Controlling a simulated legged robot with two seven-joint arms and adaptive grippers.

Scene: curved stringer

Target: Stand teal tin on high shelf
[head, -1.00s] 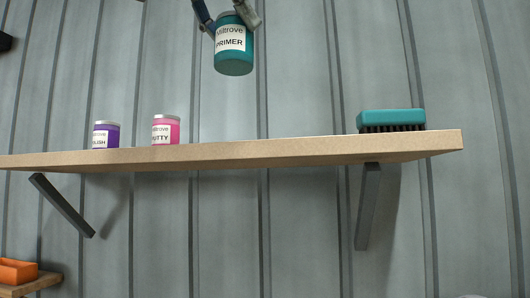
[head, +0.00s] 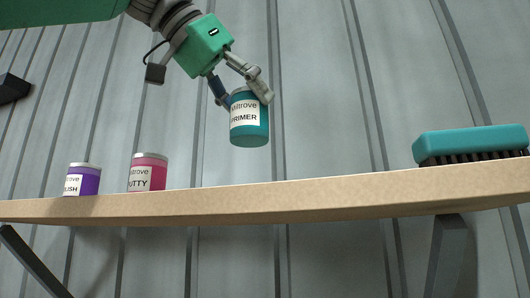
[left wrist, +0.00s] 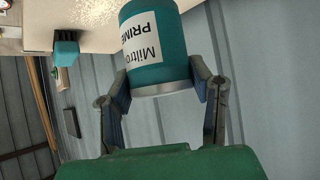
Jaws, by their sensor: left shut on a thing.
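The teal tin (head: 250,136), labelled PRIMER, hangs upright above the wooden high shelf (head: 300,204), with a gap below its base in the head view. My left gripper (head: 246,96) is shut on it near its top. In the left wrist view the tin (left wrist: 174,72) sits between the two fingers of the gripper (left wrist: 163,90), and the shelf (left wrist: 88,25) lies beyond it. My right gripper is in neither view.
A purple tin (head: 82,181) and a pink tin (head: 148,175) stand on the shelf to the left. A teal brush (head: 470,143) lies at the right. A ribbed metal wall (head: 320,90) stands behind.

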